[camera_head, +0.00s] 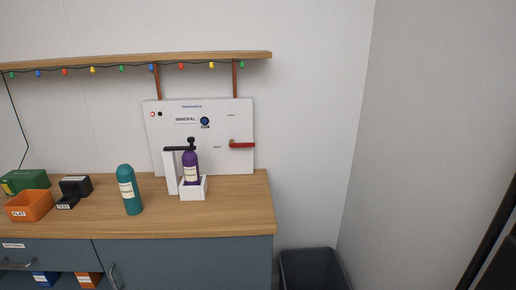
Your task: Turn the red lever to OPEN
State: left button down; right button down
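The red lever (243,145) sits on the right part of a white panel (180,141) that stands at the back of the counter. The lever lies about horizontal, its handle pointing right from a brownish pivot at its left end. A small label (231,115) is above the lever and another (217,147) is to its lower left; both are too small to read surely. Neither of my grippers shows in the head view.
A purple bottle (191,170) stands in a white holder in front of the panel, left of the lever. A teal bottle (129,190) and an orange bin (30,206) stand further left on the wooden counter (235,208). A shelf (130,58) with coloured lights hangs above. A dark bin (312,268) stands right.

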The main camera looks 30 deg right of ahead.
aim_at(231, 144)
jog(key=i+z, duration=0.1)
jog(key=z, duration=0.3)
jog(key=i+z, duration=0.1)
jog(key=z, duration=0.3)
